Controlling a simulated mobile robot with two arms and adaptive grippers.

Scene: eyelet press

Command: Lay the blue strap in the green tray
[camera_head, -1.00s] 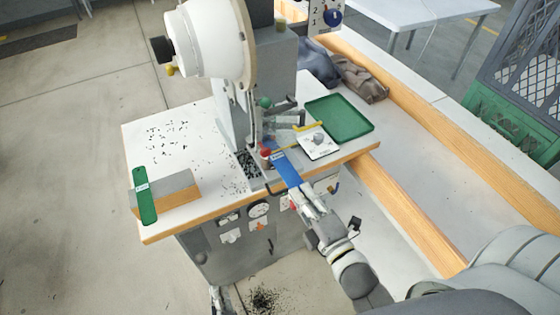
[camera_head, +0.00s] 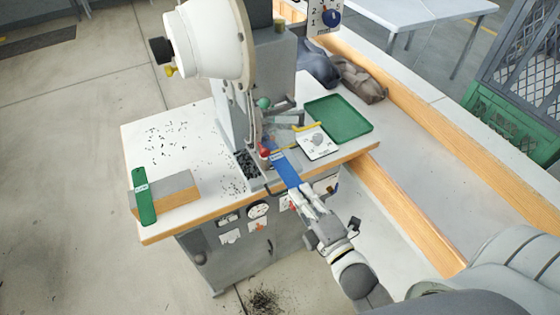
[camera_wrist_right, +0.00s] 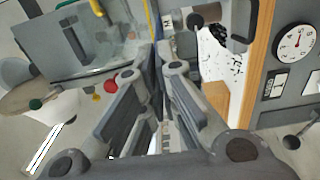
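The blue strap (camera_head: 287,172) reaches from the eyelet press (camera_head: 268,150) out over the table's front edge. Its far end, with a pale label, lies at the press near a red knob. My right gripper (camera_head: 300,190) is shut on the strap's near end; in the right wrist view its fingers (camera_wrist_right: 168,68) converge on the strap, seen as a thin dark-blue edge (camera_wrist_right: 158,72). The green tray (camera_head: 348,124) lies empty on the table, behind and right of the strap. My left gripper is not in view.
A white card (camera_head: 317,144) and a yellow bar (camera_head: 306,127) lie between strap and tray. Dark bits are scattered on the table. Grey cloth (camera_head: 358,80) lies behind the tray.

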